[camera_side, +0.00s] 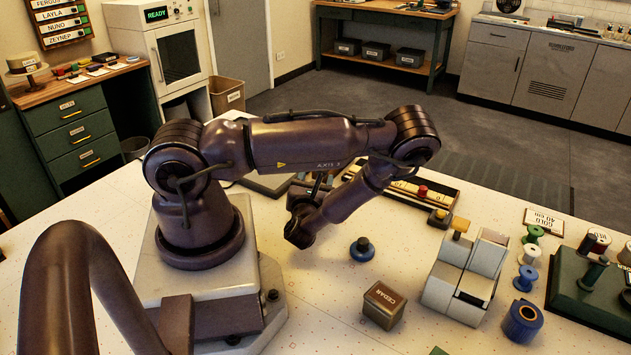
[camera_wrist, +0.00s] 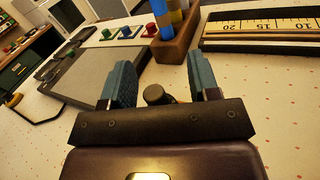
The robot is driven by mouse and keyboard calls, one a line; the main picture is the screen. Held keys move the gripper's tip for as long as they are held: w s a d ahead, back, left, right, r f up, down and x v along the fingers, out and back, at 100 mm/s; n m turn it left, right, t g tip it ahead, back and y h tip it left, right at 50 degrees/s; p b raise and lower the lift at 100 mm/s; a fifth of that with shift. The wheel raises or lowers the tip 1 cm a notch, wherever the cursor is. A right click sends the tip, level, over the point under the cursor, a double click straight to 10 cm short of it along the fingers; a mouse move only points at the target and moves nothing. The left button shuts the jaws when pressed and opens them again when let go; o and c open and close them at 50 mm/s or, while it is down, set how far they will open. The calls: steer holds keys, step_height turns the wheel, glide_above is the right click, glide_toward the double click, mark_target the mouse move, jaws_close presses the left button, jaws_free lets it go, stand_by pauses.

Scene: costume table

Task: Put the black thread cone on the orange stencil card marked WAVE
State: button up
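My gripper (camera_wrist: 162,74) is open in the wrist view, its two teal finger pads well apart. A short dark cylinder (camera_wrist: 156,95) shows between the fingers; I cannot tell whether it is the black thread cone, and neither finger visibly touches it. In the side view my folded arm hides most of the gripper. Dark cone-like pieces (camera_side: 595,273) stand on a green stand at the right edge of the side view; I cannot tell whether one is the thread cone. I cannot make out an orange card marked WAVE in either view.
A grey board (camera_wrist: 95,73) and a wooden holder with coloured cylinders (camera_wrist: 178,48) lie ahead of the fingers. A CEDAR box (camera_side: 384,304), a black-topped blue object (camera_side: 362,250), a grey block (camera_side: 465,277) and several spools (camera_side: 528,278) occupy the table's right half.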

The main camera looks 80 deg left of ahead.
steer(key=shift+r, duration=0.15)
steer(key=v, duration=0.7)
steer(key=shift+w+d+r, duration=0.1)
steer(key=shift+d+r, duration=0.1)
steer(key=shift+r, duration=0.05)
steer(key=d+r+n+h, duration=0.5)
steer(key=d+r+n, duration=0.1)
steer(key=r+n, duration=0.2)
steer(key=d+r+n+h, duration=0.5)
steer(key=r+n, duration=0.3)
steer(key=r, duration=0.3)
steer(key=d+r+n+g+h, duration=0.1)
steer(key=d+r+n+h, duration=0.5)
steer(key=r, duration=0.4)
steer(key=shift+s+d+r+n+h, duration=0.2)
steer(key=shift+d+r+n+h, duration=0.1)
steer(key=shift+n, duration=0.6)
